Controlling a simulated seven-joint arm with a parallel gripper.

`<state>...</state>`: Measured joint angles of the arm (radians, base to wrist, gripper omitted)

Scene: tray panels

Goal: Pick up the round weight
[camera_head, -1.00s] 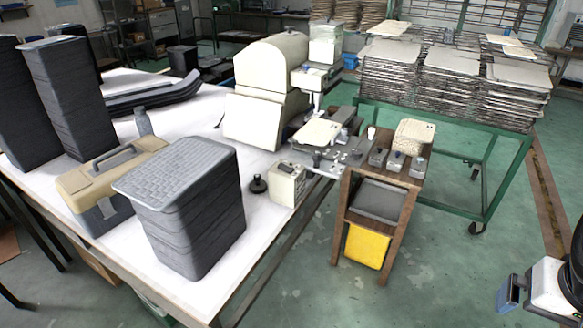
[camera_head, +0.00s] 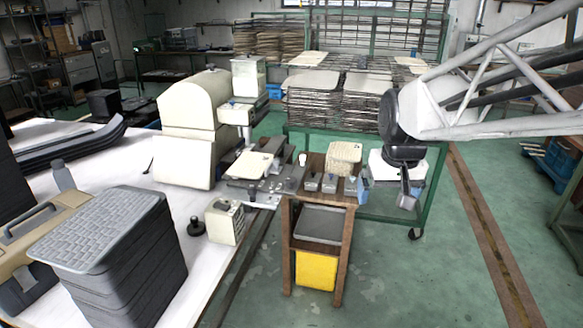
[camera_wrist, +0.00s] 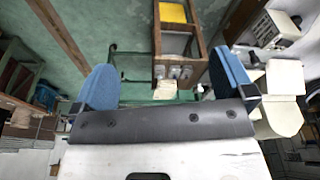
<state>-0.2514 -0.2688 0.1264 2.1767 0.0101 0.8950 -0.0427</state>
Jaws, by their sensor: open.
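The round weight, a small dark disc with a knob on top (camera_head: 196,228), stands upright on the white table, just left of a small cream box (camera_head: 224,222) in the head view. In the wrist view a small dark shape near the top right may be it, but I cannot tell for sure. My gripper (camera_head: 364,188) hangs at the right of the wooden stand, well apart from the weight. In the wrist view its two blue fingers (camera_wrist: 162,66) are wide apart with nothing between them.
The wooden stand (camera_head: 345,240) holds several small blocks on top and a yellow bin (camera_head: 316,270) below. A grey ribbed stack (camera_head: 110,250) stands left of the weight. A cream machine (camera_head: 185,160) and a green cart (camera_head: 432,185) stand behind.

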